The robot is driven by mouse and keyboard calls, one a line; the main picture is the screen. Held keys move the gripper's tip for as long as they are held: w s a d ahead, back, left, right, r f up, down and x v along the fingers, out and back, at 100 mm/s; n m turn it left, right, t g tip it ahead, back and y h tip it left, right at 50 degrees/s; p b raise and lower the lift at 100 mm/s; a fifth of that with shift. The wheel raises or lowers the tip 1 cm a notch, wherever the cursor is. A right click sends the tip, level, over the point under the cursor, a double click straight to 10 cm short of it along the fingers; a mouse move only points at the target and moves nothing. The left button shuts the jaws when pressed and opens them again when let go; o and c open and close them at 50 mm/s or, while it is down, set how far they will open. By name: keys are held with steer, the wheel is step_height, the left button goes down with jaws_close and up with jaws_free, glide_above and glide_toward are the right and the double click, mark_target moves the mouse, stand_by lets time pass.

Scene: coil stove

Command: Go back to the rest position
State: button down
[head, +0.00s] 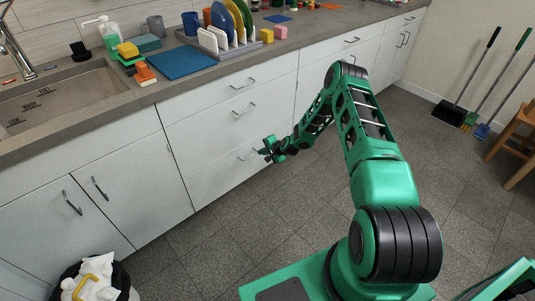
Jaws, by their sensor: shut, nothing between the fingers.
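My gripper (268,150) is at the end of my green and black arm, in the middle of the head view. It hangs in front of the white lower cabinets (210,130), below the counter's edge. Its fingers are small in the picture and shut, with nothing held. My arm rises from the lower right, bends at a high elbow, and reaches down and left to the gripper. I cannot tell the exact gap between the gripper and the drawer front behind it.
The grey counter (320,25) holds a sink (60,100), a dish rack (225,45) with plates, and a blue mat (181,63). A bin (120,278) stands at lower left. Brooms (485,70) and a wooden stool (515,135) are at right. The tiled floor (240,215) is clear.

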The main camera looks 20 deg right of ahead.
steer(key=s+d+r+n+g+h, duration=0.1)
steer(key=s+d+r+n+g, duration=0.15)
steer(key=s+r, duration=0.55)
steer(key=s+d+r+n+g+h, duration=0.1)
steer(key=s+d+r+n, duration=0.15)
steer(key=r, duration=0.95)
steer(key=s+d+r+n+g+h, duration=0.1)
steer(key=s+d+r, duration=0.2)
steer(key=s+r, duration=0.5)
steer(key=s+d+r+n+g, duration=0.1)
steer(key=s+r+n+g, duration=0.1)
steer(key=s+r, duration=1.25)
steer(key=s+a+r+g, duration=0.1)
steer(key=s+a+r, duration=0.1)
steer(key=s, duration=1)
steer(key=s+a+r+g, duration=0.1)
steer(key=s+r, duration=0.4)
steer(key=s, duration=0.8)
steer(key=shift+s+a+r, duration=0.3)
steer(key=shift+a, duration=0.4)
steer(key=shift+g, duration=0.25)
